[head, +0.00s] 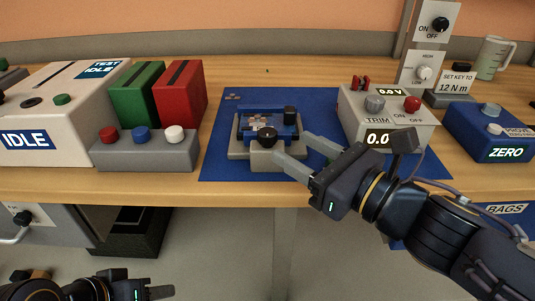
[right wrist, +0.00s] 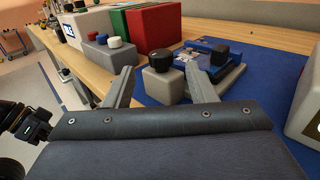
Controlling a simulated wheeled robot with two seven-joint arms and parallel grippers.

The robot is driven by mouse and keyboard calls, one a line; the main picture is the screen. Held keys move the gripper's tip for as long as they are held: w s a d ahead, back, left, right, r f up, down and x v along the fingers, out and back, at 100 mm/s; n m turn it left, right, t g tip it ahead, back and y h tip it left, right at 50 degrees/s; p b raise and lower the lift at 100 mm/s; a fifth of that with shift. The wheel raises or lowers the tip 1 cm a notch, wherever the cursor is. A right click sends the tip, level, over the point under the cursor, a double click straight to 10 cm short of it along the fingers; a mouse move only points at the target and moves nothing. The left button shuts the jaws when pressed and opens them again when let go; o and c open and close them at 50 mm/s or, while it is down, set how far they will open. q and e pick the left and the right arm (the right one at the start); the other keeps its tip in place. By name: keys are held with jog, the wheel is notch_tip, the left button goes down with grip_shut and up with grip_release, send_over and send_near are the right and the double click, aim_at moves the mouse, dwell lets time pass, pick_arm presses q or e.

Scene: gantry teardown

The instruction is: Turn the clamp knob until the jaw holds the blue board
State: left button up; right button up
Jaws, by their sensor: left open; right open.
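The blue board (head: 262,122) lies in a grey clamp fixture (head: 240,149) on the blue mat (head: 215,165) at the middle of the bench. The black clamp knob (head: 268,137) sits on a grey block at the fixture's front. In the right wrist view the knob (right wrist: 160,60) stands on that block just beyond my fingers. My right gripper (head: 298,154) is open, its fingers pointing at the front right of the fixture, with nothing between them. I cannot tell whether a finger touches the block. My left gripper (head: 150,285) is low at the bottom left, below the bench, open and empty.
A grey box with red, blue and white buttons (head: 145,150) stands left of the mat, before green and red bins (head: 180,92). A power supply (head: 385,115) stands right of the fixture. A blue ZERO box (head: 490,135) is farther right. The mat's left front is clear.

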aim_at(275, 136)
jog(key=b+x, duration=0.3)
jog(key=x, duration=0.4)
jog(key=shift+f+b, duration=0.15)
jog(key=shift+b, duration=0.15)
jog(key=shift+w+a, duration=0.25)
